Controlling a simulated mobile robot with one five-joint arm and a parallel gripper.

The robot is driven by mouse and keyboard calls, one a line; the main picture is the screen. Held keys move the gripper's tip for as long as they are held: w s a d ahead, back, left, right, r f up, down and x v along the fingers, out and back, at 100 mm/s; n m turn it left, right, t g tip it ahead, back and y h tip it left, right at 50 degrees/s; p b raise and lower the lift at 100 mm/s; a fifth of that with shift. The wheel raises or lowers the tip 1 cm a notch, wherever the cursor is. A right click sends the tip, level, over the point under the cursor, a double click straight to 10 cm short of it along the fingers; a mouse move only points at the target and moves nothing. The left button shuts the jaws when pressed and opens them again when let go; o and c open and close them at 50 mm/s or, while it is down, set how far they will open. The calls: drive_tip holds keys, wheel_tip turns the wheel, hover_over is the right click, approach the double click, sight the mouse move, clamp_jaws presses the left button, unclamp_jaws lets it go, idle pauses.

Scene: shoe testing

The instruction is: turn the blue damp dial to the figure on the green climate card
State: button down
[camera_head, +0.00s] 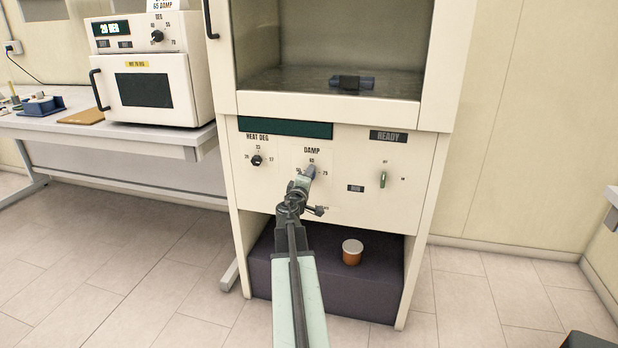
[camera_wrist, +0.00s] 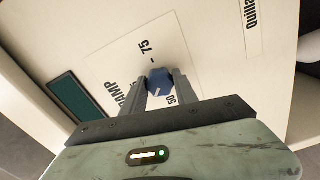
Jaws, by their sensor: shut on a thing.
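The blue damp dial shows in the wrist view (camera_wrist: 159,82) as a faceted blue knob between my gripper's two grey fingers. My gripper (camera_head: 304,177) reaches the DAMP plate on the cabinet front and is shut on the dial. In the head view it mostly covers the dial. The wrist view shows the figures 75 and 50 beside the knob. The dial's pointer is not clear. A small pale card (camera_head: 160,6) reading "65 DAMP" stands on the oven top, its upper part cut off by the frame. I cannot make out a green colour on it.
An orange-brown tub (camera_head: 352,252) stands below in the open base. An oven (camera_head: 150,85) stands on the left bench.

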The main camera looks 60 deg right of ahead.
drive_tip(key=shift+a, duration=0.1)
drive_tip(key=c, duration=0.9)
unclamp_jaws()
drive_tip(key=shift+c, duration=0.2)
drive_tip(key=v, duration=0.7)
drive_tip(key=shift+a, duration=0.35)
